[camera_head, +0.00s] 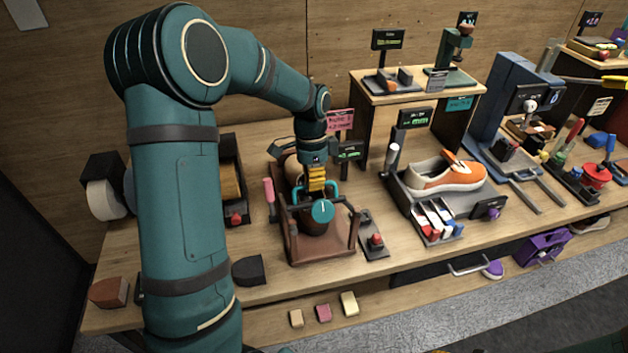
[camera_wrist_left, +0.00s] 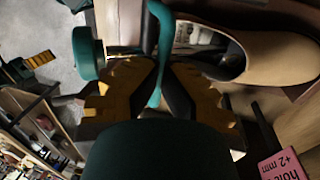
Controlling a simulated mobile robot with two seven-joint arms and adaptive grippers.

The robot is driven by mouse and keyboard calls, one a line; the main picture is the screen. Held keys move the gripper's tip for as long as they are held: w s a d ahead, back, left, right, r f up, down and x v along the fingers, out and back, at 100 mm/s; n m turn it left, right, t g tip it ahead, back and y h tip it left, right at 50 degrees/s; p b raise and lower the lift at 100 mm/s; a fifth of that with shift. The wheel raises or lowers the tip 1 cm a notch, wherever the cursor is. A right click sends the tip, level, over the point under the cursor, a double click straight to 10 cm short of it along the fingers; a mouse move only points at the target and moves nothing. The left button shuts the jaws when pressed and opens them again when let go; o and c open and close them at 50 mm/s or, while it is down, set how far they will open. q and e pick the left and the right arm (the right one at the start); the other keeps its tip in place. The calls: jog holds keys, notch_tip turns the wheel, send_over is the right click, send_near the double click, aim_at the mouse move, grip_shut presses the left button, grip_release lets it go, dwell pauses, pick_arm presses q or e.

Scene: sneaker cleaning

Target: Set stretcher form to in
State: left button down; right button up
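My left gripper (camera_head: 316,188) is over the brown stretcher stand, at a teal handle (camera_head: 322,211) with a round teal knob. In the left wrist view its black and yellow fingers (camera_wrist_left: 160,82) close in on both sides of a thin teal bar (camera_wrist_left: 156,45) of that handle. A tan shoe (camera_wrist_left: 272,48) lies right beside the fingers, its opening towards the handle. In the head view the shoe is largely hidden behind my gripper. The stretcher form itself cannot be told apart clearly. What seems to be my right gripper (camera_wrist_left: 40,60) shows small, far off in the left wrist view.
A pink sign (camera_head: 340,119) stands behind the stretcher. A small pad with a red button (camera_head: 376,240) is at its right. An orange and white sneaker (camera_head: 446,176) sits on a stand further right. Several small blocks lie along the front ledge.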

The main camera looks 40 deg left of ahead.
aim_at(311, 195)
pick_arm(q)
jog(key=c, duration=1.2)
grip_release()
jog(key=shift+f, duration=0.25)
jog(key=shift+o, duration=0.9)
jog(key=shift+w+a, duration=0.1)
jog(key=shift+a, duration=0.05)
jog(key=shift+r, duration=0.1)
notch_tip(311, 195, up, 12)
jog(key=w+a, duration=0.1)
jog(key=shift+w+a, duration=0.2)
jog(key=shift+a, duration=0.1)
